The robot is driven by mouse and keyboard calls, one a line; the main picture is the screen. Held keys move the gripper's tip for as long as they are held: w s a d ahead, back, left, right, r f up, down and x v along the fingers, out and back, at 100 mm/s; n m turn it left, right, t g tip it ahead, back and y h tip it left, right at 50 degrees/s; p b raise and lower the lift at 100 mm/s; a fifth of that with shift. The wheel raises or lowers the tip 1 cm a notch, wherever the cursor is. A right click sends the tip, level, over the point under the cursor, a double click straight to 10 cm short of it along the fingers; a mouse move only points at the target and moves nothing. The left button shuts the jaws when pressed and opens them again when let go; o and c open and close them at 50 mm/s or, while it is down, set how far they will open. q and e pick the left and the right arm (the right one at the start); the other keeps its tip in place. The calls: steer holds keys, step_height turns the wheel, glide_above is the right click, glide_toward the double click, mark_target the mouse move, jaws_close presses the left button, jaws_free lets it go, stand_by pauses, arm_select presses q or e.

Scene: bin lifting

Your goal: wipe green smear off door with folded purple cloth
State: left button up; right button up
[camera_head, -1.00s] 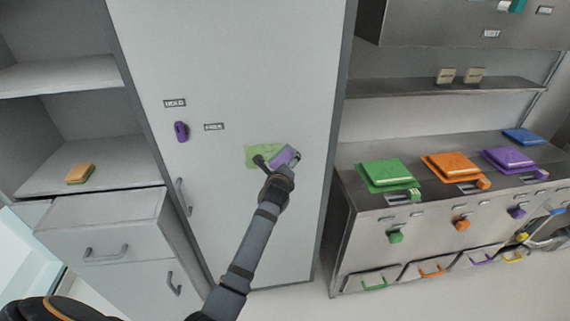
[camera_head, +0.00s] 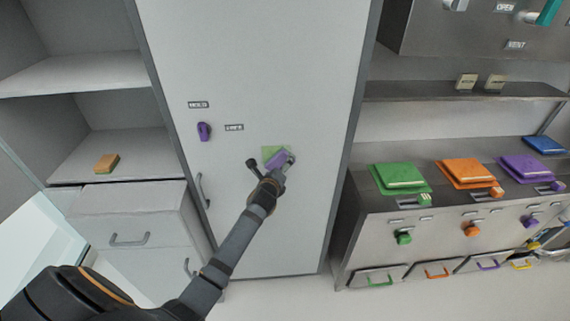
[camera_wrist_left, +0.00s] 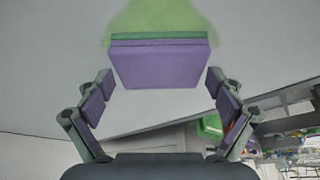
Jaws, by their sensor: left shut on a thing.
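The door (camera_head: 250,80) is a tall pale panel in the middle of the head view. A green smear (camera_head: 267,150) shows on it beside my left gripper (camera_head: 271,161). The left gripper is shut on the folded purple cloth (camera_head: 279,158) and holds it at the door, over part of the smear. In the left wrist view the purple cloth (camera_wrist_left: 160,66) sits between the fingertips with a green band along its far edge, and the pale green smear (camera_wrist_left: 160,16) spreads beyond it. Whether the cloth touches the door is unclear. My right gripper is not in view.
A purple knob (camera_head: 204,131) and a door handle (camera_head: 203,190) are left of the smear. Open shelves with an orange-brown block (camera_head: 106,164) stand at left. A counter with green (camera_head: 400,177), orange (camera_head: 466,172) and purple (camera_head: 531,166) folded stacks stands at right.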

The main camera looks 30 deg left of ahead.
mark_target(267, 164)
arm_select(q)
steer(key=shift+s+a+r+p, duration=0.1)
steer(key=shift+s+a+p, duration=0.05)
steer(key=shift+a+p, duration=0.2)
steer(key=shift+s+a+p, duration=0.2)
steer(key=shift+a+p, duration=0.1)
steer(key=shift+p, duration=0.05)
steer(key=shift+s+a, duration=0.45)
steer(key=shift+a, duration=0.35)
steer(key=shift+s+a+p, duration=0.45)
steer(key=shift+a+p, duration=0.2)
steer(key=shift+p, duration=0.1)
steer(key=shift+s+a, duration=0.5)
steer(key=shift+a, duration=0.35)
steer(key=shift+w+d+r, duration=0.1)
steer(key=shift+r, duration=0.55)
steer(key=shift+r+p, duration=0.3)
steer(key=shift+r, duration=0.3)
steer(key=shift+w+d, duration=0.25)
steer(key=shift+d, duration=0.25)
steer(key=shift+w+d, duration=0.45)
steer(key=shift+d, duration=0.3)
steer(key=shift+w+d, duration=0.55)
steer(key=shift+d, duration=0.35)
steer(key=shift+w+d, duration=0.55)
steer(key=shift+d, duration=0.3)
